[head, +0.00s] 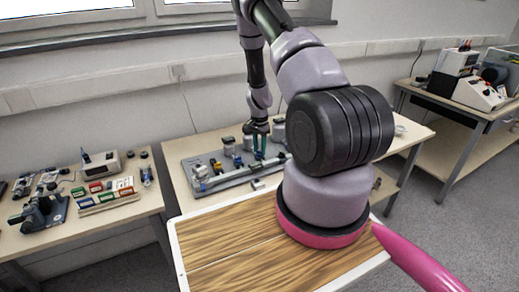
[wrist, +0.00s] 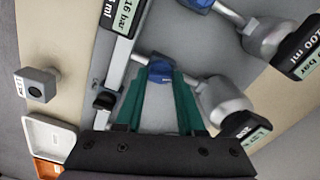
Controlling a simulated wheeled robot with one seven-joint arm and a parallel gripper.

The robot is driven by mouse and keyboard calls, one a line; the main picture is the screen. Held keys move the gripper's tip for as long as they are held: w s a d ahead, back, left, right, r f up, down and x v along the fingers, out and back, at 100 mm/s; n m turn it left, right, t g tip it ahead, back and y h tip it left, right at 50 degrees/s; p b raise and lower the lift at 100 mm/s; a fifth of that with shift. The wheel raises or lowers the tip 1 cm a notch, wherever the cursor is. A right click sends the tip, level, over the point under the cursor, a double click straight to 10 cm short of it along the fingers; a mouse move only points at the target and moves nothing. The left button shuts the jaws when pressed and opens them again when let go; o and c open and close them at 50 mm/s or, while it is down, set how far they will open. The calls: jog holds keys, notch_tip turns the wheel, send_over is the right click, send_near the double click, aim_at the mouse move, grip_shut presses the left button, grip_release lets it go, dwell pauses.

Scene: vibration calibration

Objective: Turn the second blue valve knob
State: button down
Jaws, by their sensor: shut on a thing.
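A blue valve knob (wrist: 161,69) sits on a metal pipe between the green fingers of my gripper (wrist: 160,74) in the wrist view. The fingers are shut on this knob, one on each side, and hide part of it. Another blue knob (wrist: 198,4) shows at the top of the wrist view, apart from my gripper. In the head view my gripper (head: 259,152) points down at the right part of the grey valve board (head: 225,181). The gripped knob cannot be made out there.
A small grey block (wrist: 37,85) and a white tray (wrist: 47,135) lie to the left. In the head view, a side table (head: 75,230) with instruments stands left; another bench (head: 455,125) stands right.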

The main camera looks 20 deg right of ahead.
aim_at(259, 151)
jog(key=shift+m, duration=1.9)
jog(key=c, duration=0.5)
grip_release()
jog(key=shift+r, duration=0.1)
notch_tip(259, 151, up, 11)
jog(key=shift+f, duration=0.2)
